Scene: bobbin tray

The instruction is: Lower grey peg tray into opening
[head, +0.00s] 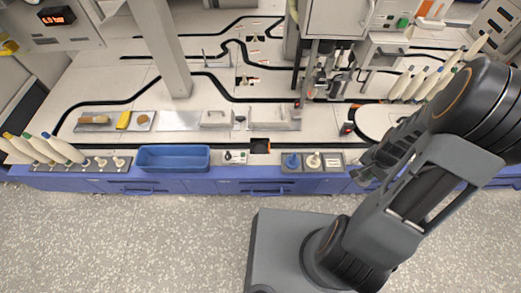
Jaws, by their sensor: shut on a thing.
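My gripper (369,172) is at the right, low over the front edge of the counter. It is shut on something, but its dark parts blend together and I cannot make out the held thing. A grey tray (303,169) with a blue bobbin (292,161) and a cream bobbin (314,160) lies on the front edge of the counter, left of my gripper and apart from it. I cannot tell whether it is the task's peg tray. A small dark square opening (260,146) with an orange mark lies further left in the counter top.
A blue bin (173,158) and a rack with cream cones (62,150) stand at the left front. A shallow metal tray (180,121) lies behind. A grey post (160,50) and a machine with cones (412,85) rise from the counter. The speckled floor (130,235) is clear.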

